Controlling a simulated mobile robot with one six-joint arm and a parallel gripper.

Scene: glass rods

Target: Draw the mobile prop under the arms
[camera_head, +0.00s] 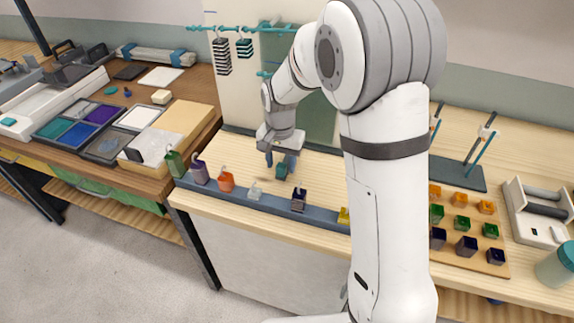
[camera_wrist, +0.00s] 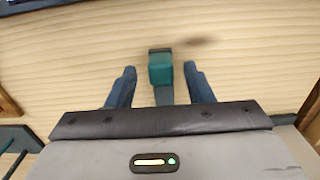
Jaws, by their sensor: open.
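A small teal block (camera_head: 281,171) with a darker strip on it is at the wooden worktop; I take it for the prop. In the wrist view the teal block (camera_wrist: 161,70) sits between the two dark blue fingers. My gripper (camera_head: 282,160) points down at it and is open, with a visible gap on each side of the block (camera_wrist: 159,75). Thin teal arms (camera_head: 240,28) run along the top of the back board, with striped dark pieces (camera_head: 221,56) hanging from them. My arm hides part of the board and worktop.
A blue-grey rail (camera_head: 270,203) along the front edge holds several coloured hooked blocks, including an orange one (camera_head: 226,182). At right are a wooden board of coloured cubes (camera_head: 463,225) and rod stands. The worktop left of the block is mostly clear.

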